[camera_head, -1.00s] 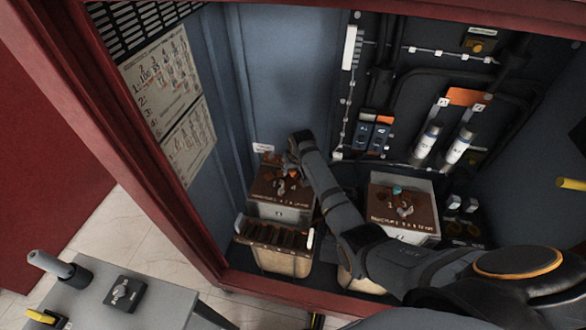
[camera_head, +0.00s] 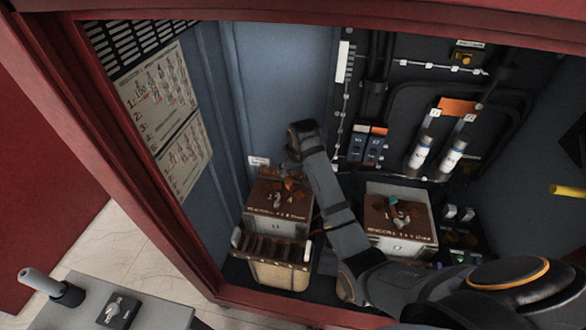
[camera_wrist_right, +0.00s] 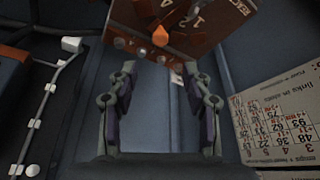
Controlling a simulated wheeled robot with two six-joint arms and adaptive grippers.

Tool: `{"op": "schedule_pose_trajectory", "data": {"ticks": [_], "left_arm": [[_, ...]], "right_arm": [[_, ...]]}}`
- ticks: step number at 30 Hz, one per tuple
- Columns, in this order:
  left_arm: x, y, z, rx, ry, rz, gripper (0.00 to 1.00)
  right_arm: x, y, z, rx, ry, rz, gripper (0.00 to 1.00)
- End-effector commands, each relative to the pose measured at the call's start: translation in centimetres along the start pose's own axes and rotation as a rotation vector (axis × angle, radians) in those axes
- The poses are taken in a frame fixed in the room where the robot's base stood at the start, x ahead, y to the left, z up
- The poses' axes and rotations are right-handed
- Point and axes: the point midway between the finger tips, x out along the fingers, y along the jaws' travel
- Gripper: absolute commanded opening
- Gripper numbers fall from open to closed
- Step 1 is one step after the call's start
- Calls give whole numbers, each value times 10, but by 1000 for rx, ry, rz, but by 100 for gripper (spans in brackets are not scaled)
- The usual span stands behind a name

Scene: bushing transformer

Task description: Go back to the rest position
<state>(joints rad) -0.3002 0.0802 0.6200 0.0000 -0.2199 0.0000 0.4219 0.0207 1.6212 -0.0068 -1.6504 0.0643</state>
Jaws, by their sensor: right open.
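My right arm reaches from the lower right of the head view into the red-framed cabinet. Its gripper (camera_head: 290,166) is small and partly hidden there, above the left brown-topped box (camera_head: 264,210). In the right wrist view my right gripper (camera_wrist_right: 160,70) has its two fingers spread with nothing between them. Beyond the fingertips is a brown panel with an orange knob (camera_wrist_right: 160,36) and white markings. A gap shows between the fingertips and the panel. My left gripper is not in view.
A second brown-topped box (camera_head: 407,247) stands right of my arm. White cylinders (camera_head: 421,150) and blue switches (camera_head: 357,146) are on the back wall. The red frame (camera_head: 150,165) bounds the cabinet at left. A grey table (camera_head: 150,312) with a lever stands at lower left.

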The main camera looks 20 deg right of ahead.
Motion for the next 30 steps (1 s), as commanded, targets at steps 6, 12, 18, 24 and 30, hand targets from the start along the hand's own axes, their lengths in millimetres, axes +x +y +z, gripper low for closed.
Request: {"op": "schedule_pose_trajectory", "data": {"ticks": [6, 12, 18, 24, 30], "left_arm": [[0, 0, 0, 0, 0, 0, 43], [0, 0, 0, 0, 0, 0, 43], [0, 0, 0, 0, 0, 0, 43], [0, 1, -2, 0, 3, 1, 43], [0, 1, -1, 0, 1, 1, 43]], "right_arm": [[-2, 0, 0, 0, 0, 0, 49], [-2, 0, 0, 0, 0, 0, 49], [6, 5, 28, -7, -12, 9, 49], [8, 22, 135, -52, -34, 38, 49], [-11, 29, 205, -97, -50, 49, 49]]}}
